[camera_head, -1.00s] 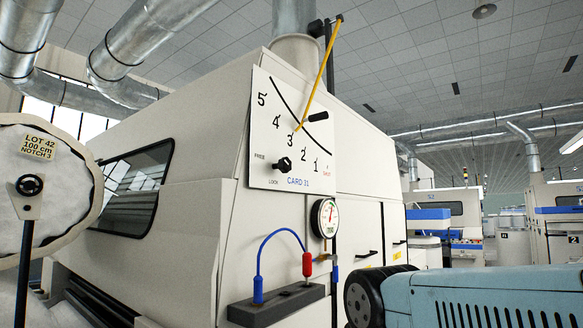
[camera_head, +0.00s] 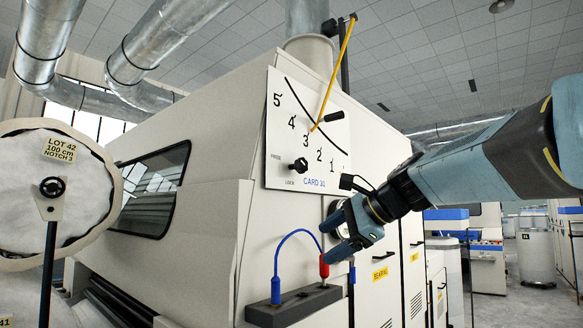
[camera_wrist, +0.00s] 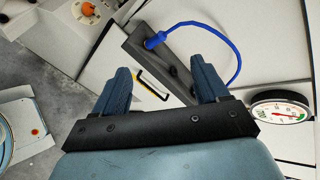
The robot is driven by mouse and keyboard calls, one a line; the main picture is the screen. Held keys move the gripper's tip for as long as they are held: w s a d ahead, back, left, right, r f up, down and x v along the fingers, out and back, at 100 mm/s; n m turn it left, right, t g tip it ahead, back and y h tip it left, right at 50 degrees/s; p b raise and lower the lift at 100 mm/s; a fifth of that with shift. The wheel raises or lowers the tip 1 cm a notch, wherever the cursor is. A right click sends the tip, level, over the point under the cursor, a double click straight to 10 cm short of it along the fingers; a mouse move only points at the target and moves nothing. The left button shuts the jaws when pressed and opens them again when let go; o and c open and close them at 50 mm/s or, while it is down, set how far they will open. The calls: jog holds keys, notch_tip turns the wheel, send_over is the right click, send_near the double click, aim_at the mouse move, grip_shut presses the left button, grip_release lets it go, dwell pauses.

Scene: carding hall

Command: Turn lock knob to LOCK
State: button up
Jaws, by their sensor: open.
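The black lock knob (camera_head: 298,166) is on the white CARD 31 plate (camera_head: 282,120), with FREE printed to its upper left and LOCK just below it. I cannot tell which word it points at. A yellow lever (camera_head: 334,80) crosses the plate's scale, its lower end near 3. My gripper (camera_head: 343,235) is open and empty, to the right of and below the knob, apart from it, in front of the machine's face. In the wrist view my gripper (camera_wrist: 163,80) has its two fingers spread, and the knob does not show.
A grey socket block (camera_head: 292,305) with a blue cable (camera_head: 283,238) and red plug (camera_head: 324,265) sits below the plate. The round gauge (camera_wrist: 281,112) shows in the wrist view; my gripper mostly covers it in the head view. A LOT 42 disc (camera_head: 55,195) stands left.

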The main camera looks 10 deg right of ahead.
aim_at(305, 165)
jog(key=w+d+r+m+t+y, duration=0.1)
jog(key=w+d+r+m+t, duration=0.1)
jog(key=w+d+r+m, duration=0.3)
jog(key=w+r+m+t+y, duration=0.1)
jog(key=r+m, duration=0.1)
jog(key=r, duration=0.6)
jog(key=w+d+r+m+t+y, duration=0.1)
jog(key=w+d+r+m+t, duration=0.1)
jog(key=w+d+r+m, duration=0.3)
jog(key=shift+n, duration=0.5)
jog(key=w+a, duration=0.6)
jog(key=a, duration=0.1)
jog(key=w+a+r, duration=0.1)
jog(key=w+a, duration=0.2)
jog(key=shift+w+a, duration=0.15)
jog(key=shift+a, duration=0.05)
